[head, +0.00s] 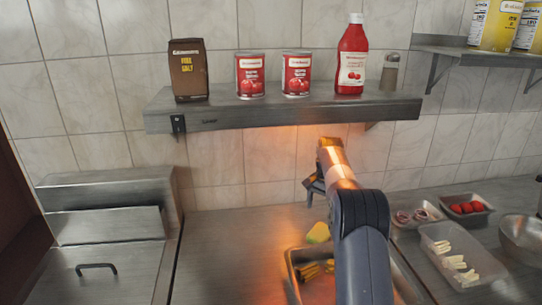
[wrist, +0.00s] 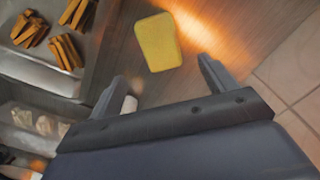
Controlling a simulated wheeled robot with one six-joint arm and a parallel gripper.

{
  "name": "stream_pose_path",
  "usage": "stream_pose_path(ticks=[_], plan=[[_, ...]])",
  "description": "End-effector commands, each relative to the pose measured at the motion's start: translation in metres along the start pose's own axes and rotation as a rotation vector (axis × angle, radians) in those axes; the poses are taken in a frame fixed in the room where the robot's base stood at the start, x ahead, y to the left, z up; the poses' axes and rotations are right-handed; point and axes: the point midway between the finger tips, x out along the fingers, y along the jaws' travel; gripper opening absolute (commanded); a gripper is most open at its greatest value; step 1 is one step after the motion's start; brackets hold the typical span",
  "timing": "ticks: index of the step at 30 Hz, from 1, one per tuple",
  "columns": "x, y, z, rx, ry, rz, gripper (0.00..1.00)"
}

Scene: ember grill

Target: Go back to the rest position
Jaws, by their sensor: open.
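My gripper (wrist: 160,80) is open, with its two fingers spread apart in the wrist view and nothing between them. In the head view my arm reaches forward over the counter, and my gripper (head: 310,190) shows partly at its far end, below the wall shelf. A yellow sponge-like block (wrist: 158,42) lies on the counter beyond the fingertips, apart from them. It also shows in the head view (head: 318,233), beside my arm.
A metal tray (head: 293,272) with fries stands under my arm, partly hidden by it. A clear container (head: 432,262) with pale sticks and small trays stand at the right. The wall shelf (head: 290,113) holds cans and a red bottle. The counter left of the tray is clear.

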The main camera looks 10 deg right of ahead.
Motion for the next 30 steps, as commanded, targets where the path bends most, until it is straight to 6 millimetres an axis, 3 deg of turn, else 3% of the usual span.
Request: stream_pose_path(ticks=[17,24,30], plan=[[0.110,0.001,0.001,0.000,-0.003,0.002,0.80],[0.083,0.000,0.000,0.000,0.002,-0.001,0.80],[0.077,0.000,0.000,0.000,0.000,0.000,0.80]])
